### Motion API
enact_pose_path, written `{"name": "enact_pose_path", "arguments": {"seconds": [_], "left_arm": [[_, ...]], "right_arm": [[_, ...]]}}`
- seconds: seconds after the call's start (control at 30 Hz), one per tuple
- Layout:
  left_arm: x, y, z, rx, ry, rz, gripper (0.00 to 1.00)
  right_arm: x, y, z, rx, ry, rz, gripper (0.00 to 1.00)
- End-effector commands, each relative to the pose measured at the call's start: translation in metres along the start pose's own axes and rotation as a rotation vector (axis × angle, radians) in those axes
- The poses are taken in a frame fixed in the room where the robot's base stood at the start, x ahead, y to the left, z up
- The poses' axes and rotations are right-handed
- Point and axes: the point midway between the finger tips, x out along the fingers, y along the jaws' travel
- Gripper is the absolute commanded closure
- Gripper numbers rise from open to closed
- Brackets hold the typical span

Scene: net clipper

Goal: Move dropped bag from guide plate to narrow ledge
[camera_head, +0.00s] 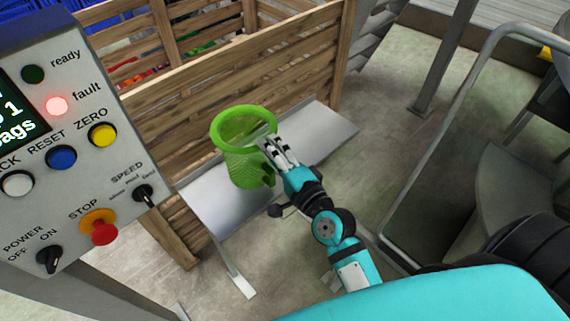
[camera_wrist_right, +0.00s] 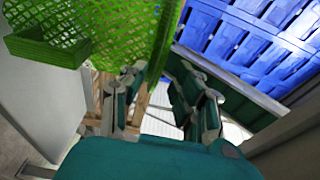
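A green mesh bag (camera_head: 242,165) with a thick open rim stands about upright over a grey metal plate (camera_head: 322,138) along the front of a wooden crate. Whether its base rests on the plate is hard to tell. My right gripper (camera_head: 272,148) is at the bag's right side, near its rim. In the right wrist view the bag (camera_wrist_right: 105,35) fills the upper left and overlaps the left finger. The fingers (camera_wrist_right: 168,95) there are spread with a gap between them. Contact with the bag is unclear. My left gripper is out of view. I cannot make out a separate narrow ledge.
The slatted wooden crate (camera_head: 270,75) stands directly behind the plate. A control panel (camera_head: 85,190) with a lit fault lamp (camera_head: 57,105) is at left. A metal tube frame (camera_head: 440,130) is at right. Concrete floor (camera_head: 400,130) is clear between.

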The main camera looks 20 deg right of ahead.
Motion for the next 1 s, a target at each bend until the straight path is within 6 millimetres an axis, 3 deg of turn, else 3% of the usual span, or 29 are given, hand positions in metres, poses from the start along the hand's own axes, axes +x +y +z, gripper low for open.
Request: {"name": "enact_pose_path", "arguments": {"seconds": [0.3,0.5,0.9,1.0], "left_arm": [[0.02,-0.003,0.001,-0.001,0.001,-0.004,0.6],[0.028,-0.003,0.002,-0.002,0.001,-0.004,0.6],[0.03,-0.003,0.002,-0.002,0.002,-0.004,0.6],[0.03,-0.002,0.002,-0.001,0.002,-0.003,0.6]], "right_arm": [[-0.067,0.005,0.001,-0.001,-0.002,0.004,0.71],[-0.098,0.003,0.001,-0.001,-0.003,0.003,0.71],[-0.109,0.001,0.0,-0.001,-0.001,0.001,0.71],[-0.106,0.02,0.001,-0.029,-0.003,0.036,0.71]]}}
